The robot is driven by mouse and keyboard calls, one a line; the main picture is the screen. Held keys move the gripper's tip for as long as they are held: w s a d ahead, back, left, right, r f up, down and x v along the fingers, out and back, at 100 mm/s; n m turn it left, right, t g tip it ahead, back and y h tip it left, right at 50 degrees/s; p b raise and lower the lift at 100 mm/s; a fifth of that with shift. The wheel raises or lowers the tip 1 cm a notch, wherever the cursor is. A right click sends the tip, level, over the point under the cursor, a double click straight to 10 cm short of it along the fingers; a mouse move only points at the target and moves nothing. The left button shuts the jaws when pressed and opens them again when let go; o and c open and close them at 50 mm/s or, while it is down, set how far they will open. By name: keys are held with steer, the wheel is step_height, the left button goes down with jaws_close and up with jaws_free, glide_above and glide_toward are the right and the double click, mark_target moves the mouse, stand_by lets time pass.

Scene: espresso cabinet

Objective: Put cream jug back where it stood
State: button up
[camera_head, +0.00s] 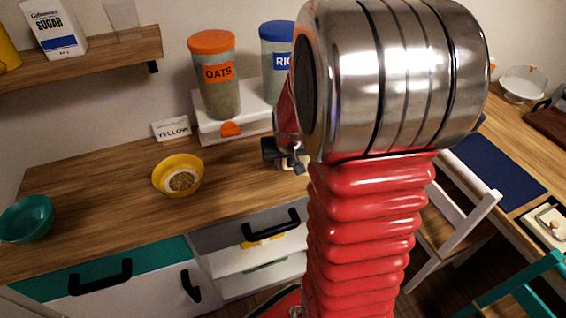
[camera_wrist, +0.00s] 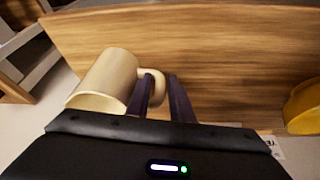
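The cream jug (camera_wrist: 103,82) is in the wrist view, left of my gripper's fingers, with its rim toward the lower left and its handle toward the fingers. My gripper (camera_wrist: 162,80) is shut on the handle, one finger in the handle's loop and one on its outer side. Wood surface shows behind the jug; whether the jug touches it I cannot tell. In the head view my gripper (camera_head: 285,158) shows beside my red arm, over the counter by the white box.
The oats jar (camera_head: 222,103) and a blue-lidded jar (camera_head: 275,32) stand on a white box (camera_head: 206,129). Wood between the bowls is clear.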

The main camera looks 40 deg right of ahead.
steer(key=shift+o, duration=1.2)
steer(key=v, duration=1.2)
steer(key=shift+r, duration=0.1)
steer(key=s+a+r+n, duration=0.2)
steer(key=s+a, duration=0.1)
steer(key=a, duration=0.4)
steer(key=s+a+r+n+t+y, duration=0.1)
steer(key=s+a+r, duration=0.1)
steer(key=s+a, duration=0.2)
steer(key=s+a+r+n+y, duration=0.1)
steer(key=s+a, duration=0.3)
steer(key=a, duration=0.6)
steer(key=shift+s+r+n+t, duration=0.2)
steer(key=shift+r+n+t, duration=0.1)
steer(key=shift+r+n, duration=0.45)
steer(key=shift+f, duration=0.1)
